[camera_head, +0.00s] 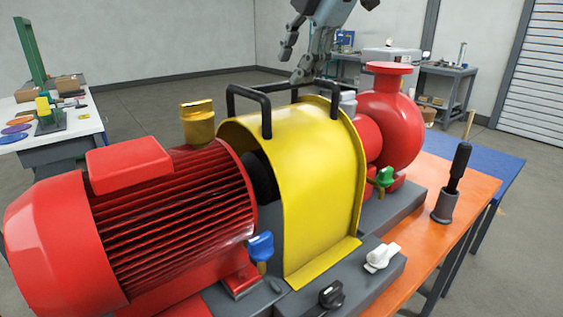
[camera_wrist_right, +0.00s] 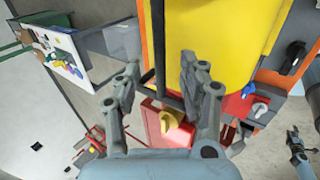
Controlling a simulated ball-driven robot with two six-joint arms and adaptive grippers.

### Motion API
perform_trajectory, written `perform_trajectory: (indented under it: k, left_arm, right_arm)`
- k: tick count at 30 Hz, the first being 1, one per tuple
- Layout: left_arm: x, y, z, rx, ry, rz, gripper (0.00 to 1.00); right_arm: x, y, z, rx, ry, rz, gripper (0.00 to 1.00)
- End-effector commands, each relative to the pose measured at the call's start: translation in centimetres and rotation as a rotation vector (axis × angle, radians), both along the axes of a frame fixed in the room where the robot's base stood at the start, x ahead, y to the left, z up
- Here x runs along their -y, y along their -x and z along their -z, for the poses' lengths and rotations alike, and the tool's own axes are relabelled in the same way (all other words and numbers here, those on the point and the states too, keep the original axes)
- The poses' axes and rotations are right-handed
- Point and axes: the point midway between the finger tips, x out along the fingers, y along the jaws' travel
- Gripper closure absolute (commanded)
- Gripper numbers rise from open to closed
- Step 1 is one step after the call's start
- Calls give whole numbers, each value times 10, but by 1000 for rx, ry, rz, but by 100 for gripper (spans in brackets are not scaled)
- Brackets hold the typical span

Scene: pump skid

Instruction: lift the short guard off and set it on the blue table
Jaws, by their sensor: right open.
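The short guard (camera_head: 320,165) is a yellow arched cover over the coupling between the red motor and red pump, with black bar handles (camera_head: 250,93) on top. My right gripper (camera_head: 292,67) is open and empty, above the far top side of the guard near the rear handle. In the right wrist view the guard (camera_wrist_right: 225,40) lies to the right, and a black handle bar (camera_wrist_right: 160,40) shows between the spread fingers (camera_wrist_right: 160,63). I cannot tell whether they touch it. The blue table (camera_head: 485,160) is at the right. My left gripper (camera_wrist_right: 294,142) shows small in the wrist view; its jaw state is unclear.
The red motor (camera_head: 170,215) and red pump (camera_head: 395,125) flank the guard. A black-handled tool stands in a grey holder (camera_head: 445,205) on the orange bench.

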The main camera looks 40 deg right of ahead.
Motion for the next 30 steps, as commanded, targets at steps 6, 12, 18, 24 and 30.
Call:
perform_trajectory:
  k: [6, 12, 18, 24, 30]
  left_arm:
    - [0, -27, 5, 40, 0, 2, 60]
    - [0, -23, 12, 34, 0, 1, 60]
    - [-1, -16, 12, 24, 0, 2, 60]
    - [-1, -12, 13, 17, -1, 1, 60]
    - [-1, -12, 13, 18, -1, 1, 60]
  right_arm:
    - [0, -14, 22, -6, 6, -1, 58]
    - [0, -28, 42, -3, 2, -2, 58]
    - [0, -30, 42, 1, -2, -2, 58]
    - [0, -30, 42, 0, -1, -2, 75]
    - [0, -30, 42, 0, -1, -2, 100]
